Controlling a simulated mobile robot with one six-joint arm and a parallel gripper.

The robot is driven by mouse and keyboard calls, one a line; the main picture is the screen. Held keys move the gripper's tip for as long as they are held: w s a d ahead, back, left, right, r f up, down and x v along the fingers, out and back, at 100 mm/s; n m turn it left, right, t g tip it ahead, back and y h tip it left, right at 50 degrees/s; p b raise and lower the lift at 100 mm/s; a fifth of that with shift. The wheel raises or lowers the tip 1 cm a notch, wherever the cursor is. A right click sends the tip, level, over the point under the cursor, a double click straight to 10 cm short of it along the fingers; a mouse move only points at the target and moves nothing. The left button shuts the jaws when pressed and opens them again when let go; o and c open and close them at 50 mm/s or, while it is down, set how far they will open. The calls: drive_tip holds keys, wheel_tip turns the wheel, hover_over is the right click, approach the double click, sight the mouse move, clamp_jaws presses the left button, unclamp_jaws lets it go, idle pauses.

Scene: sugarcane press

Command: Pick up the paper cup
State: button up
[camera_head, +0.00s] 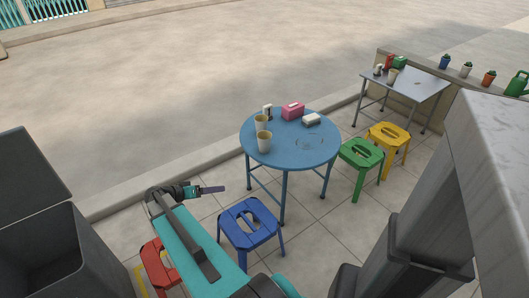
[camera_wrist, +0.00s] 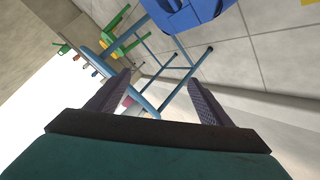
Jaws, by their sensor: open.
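Two paper cups stand upright on the round blue table (camera_head: 293,161) in the head view. The rear cup (camera_head: 261,122) and the front cup (camera_head: 264,142) are close together near the table's left edge. A similar small cup (camera_head: 392,76) appears on the far grey table. My gripper (camera_head: 216,189) is left of and in front of the blue table, apart from the cups. In the wrist view my gripper (camera_wrist: 160,88) has its two dark fingers spread with nothing between them. I cannot make out a cup in the wrist view.
A pink box (camera_head: 293,110), a napkin box (camera_head: 312,119) and a small dark-topped bottle (camera_head: 267,111) share the blue table. Blue (camera_head: 249,225), green (camera_head: 361,154), yellow (camera_head: 389,137) and red (camera_head: 158,262) stools stand around. A grey bin (camera_head: 40,245) is at left. A grey counter (camera_head: 500,150) is at right.

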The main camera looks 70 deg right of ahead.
drive_tip(key=s+d+r+m+g+h+b, duration=0.1)
drive_tip(key=d+r+m+b, duration=0.15)
drive_tip(key=d, duration=0.35)
drive_tip(key=s+d+r+m+g+h+b, duration=0.1)
drive_tip(key=s+d+m+h+b, duration=0.1)
drive_tip(key=d+b, duration=0.3)
drive_tip(key=m+g+h+b, duration=0.2)
drive_tip(key=m+g+b, duration=0.1)
drive_tip(key=m+b, duration=0.2)
approach(270, 134)
drive_tip(key=v, duration=0.3)
drive_tip(key=shift+b+x, duration=0.9)
drive_tip(key=shift+x, duration=3.45)
drive_tip(key=shift+w+f, duration=0.1)
drive_tip(key=shift+f, duration=0.05)
drive_tip(key=shift+s+d+b, duration=0.25)
drive_tip(key=shift+d+b, duration=0.05)
drive_tip(key=shift+d, duration=0.2)
drive_tip(key=shift+b+x, duration=0.65)
drive_tip(key=shift+x, duration=1.4)
